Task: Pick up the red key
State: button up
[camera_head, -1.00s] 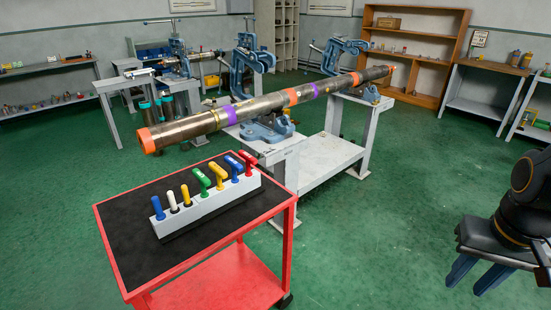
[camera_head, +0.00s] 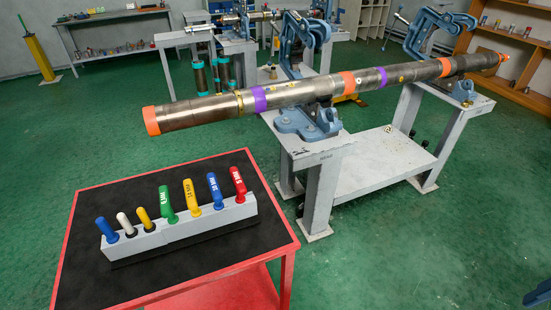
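The red key (camera_head: 238,184) stands upright in the grey holder (camera_head: 180,233), at the right end of a row of coloured keys. The holder rests on the black top of a red cart (camera_head: 275,195). Only a small blue piece of my gripper (camera_head: 538,294) shows at the lower right edge, well to the right of the cart and apart from the red key. The rest of my gripper is out of frame, so its opening cannot be seen.
A blue key (camera_head: 215,191) and a yellow key (camera_head: 191,195) stand close left of the red one. Behind the cart, a long pipe (camera_head: 300,91) lies in vises on a grey stand (camera_head: 320,195). Green floor (camera_head: 430,265) is clear at right.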

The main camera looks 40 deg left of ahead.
aim_at(240, 188)
jog(key=i, duration=0.35)
jog(key=u, duration=2.6)
jog(key=i, duration=0.5)
